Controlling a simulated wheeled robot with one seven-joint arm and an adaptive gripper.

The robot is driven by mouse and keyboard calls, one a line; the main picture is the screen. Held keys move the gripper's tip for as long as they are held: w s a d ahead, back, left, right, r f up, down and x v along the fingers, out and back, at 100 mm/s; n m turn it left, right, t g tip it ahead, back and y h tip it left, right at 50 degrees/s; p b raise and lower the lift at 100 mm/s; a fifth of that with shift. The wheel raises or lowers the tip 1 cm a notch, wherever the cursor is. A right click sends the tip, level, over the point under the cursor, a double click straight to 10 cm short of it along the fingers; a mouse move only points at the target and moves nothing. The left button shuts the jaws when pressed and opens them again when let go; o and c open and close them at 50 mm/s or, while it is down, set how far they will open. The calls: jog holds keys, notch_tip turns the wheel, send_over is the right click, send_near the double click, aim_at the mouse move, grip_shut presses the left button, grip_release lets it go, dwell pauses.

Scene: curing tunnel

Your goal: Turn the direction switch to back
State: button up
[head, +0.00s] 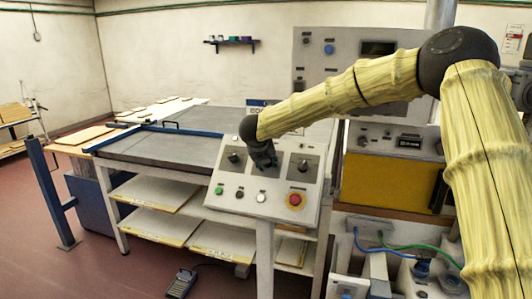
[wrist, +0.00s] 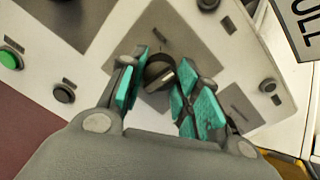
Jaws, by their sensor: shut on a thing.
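The grey sloped control panel (head: 240,199) stands on a post in the middle of the head view. It carries a row of dark rotary switches. My gripper (head: 264,160) reaches down to the middle one, which it mostly hides in the head view. In the wrist view, the dark knob of this switch (wrist: 160,72) sits between the teal finger pads of my gripper (wrist: 161,84), and the gripper is shut on it. The knob's bar looks slanted. The labels are too small to read, so I cannot confirm which switch is the direction switch.
A left switch (head: 235,157) and a right switch (head: 303,164) flank the middle one. Below are a green button (head: 219,190), a white button (head: 261,197) and a red stop button (head: 295,200). A conveyor table (head: 170,148) stands behind; a foot pedal (head: 181,283) lies on the floor.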

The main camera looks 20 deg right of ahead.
jog(key=n+p, duration=0.4)
jog(key=p, duration=0.1)
jog(key=n+p, duration=0.2)
jog(key=shift+d+r, duration=0.1)
jog(key=shift+r, duration=0.25)
jog(key=n+p, duration=0.4)
jog(key=shift+f+g, duration=0.2)
jog(key=shift+g, duration=0.1)
jog(key=shift+p, duration=0.35)
jog(key=o, duration=1)
jog(key=v, duration=1.2)
jog(key=shift+f, duration=0.15)
